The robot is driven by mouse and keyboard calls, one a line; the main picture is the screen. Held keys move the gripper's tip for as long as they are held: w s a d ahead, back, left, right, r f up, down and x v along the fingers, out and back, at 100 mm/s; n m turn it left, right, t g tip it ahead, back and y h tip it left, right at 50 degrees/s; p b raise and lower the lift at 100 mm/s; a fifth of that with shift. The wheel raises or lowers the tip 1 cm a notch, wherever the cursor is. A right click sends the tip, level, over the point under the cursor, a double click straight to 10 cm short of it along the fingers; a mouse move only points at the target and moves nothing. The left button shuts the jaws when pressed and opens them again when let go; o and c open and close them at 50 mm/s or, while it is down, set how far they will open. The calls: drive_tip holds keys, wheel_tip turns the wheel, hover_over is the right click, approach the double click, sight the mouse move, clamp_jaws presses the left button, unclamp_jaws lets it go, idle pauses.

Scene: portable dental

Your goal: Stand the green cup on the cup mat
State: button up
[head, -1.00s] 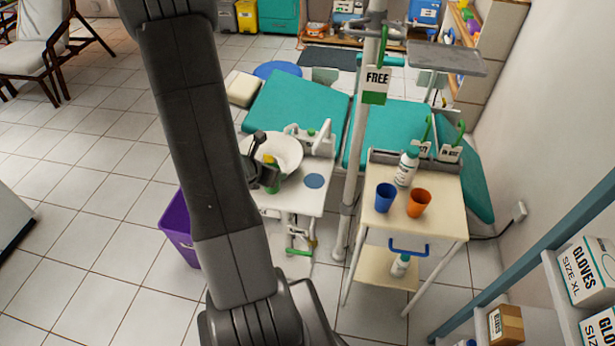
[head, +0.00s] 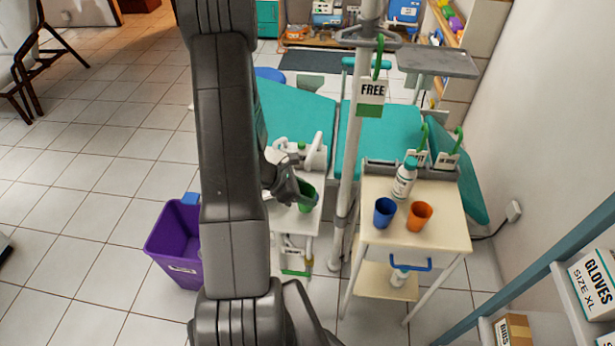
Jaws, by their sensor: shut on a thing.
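The green cup (head: 308,197) is in my gripper (head: 297,193), near the right side of the small white stand (head: 285,219). My gripper is shut on it from the left. The cup looks close to upright. Its base is at or just above the white top; I cannot tell whether it touches. I cannot make out the blue round cup mat now; the cup and gripper cover that part of the top.
A pale trolley (head: 432,236) to the right holds a blue cup (head: 384,213), an orange cup (head: 420,215) and a white bottle (head: 404,178). A pole (head: 349,165) stands between trolley and white stand. A purple bin (head: 172,240) is at left.

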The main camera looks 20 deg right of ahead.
drive_tip(key=w+d, duration=0.1)
drive_tip(key=w+d+p, duration=0.1)
drive_tip(key=w, duration=0.1)
drive_tip(key=w+d, duration=0.1)
drive_tip(key=shift+w+r+p, duration=0.1)
drive_tip(key=shift+w+p, duration=0.2)
drive_tip(key=shift+w, duration=0.1)
drive_tip(key=shift+f, duration=0.9)
drive_tip(key=shift+f, duration=0.15)
drive_tip(key=o, duration=1)
